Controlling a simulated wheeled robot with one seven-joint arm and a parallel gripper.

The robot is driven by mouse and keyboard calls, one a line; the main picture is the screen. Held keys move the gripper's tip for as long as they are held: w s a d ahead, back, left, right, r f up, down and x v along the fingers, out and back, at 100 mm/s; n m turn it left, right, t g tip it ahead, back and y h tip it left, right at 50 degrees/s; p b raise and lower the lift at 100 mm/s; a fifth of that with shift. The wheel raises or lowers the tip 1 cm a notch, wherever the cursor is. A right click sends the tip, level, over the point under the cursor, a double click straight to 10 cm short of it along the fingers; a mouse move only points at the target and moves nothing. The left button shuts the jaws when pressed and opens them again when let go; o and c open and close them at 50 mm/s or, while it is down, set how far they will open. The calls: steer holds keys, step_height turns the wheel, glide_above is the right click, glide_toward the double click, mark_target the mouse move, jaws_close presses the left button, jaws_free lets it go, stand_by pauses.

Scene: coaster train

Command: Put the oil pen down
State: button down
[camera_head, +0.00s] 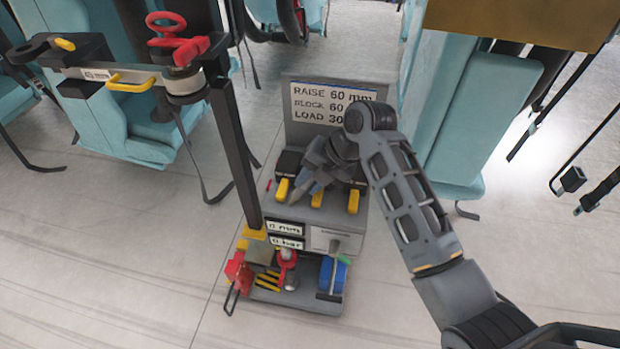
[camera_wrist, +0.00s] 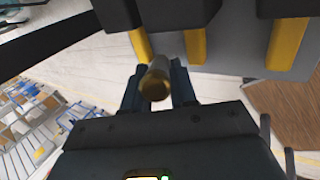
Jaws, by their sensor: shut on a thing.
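My gripper (camera_head: 318,178) is over the upper shelf of a grey cart (camera_head: 342,240), among several yellow-handled pieces. In the wrist view my gripper (camera_wrist: 158,78) is shut on a short cylinder with a dull gold end, which I take to be the oil pen (camera_wrist: 154,87). The pen sits between the two dark fingers, its gold end towards the camera. Its far end is hidden.
Yellow handles (camera_head: 353,201) stick out from dark blocks on the shelf. A sign (camera_head: 331,104) stands behind. The lower shelf holds a red-topped tool (camera_head: 287,262) and a blue block (camera_head: 332,275). A black post (camera_head: 234,150) rises at left. Teal seats (camera_head: 470,105) flank the cart.

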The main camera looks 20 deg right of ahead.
steer(key=shift+f, duration=0.1)
steer(key=c, duration=0.9)
jaws_free()
steer(key=shift+r, duration=0.25)
steer(key=v, duration=1.2)
steer(key=shift+f, duration=0.15)
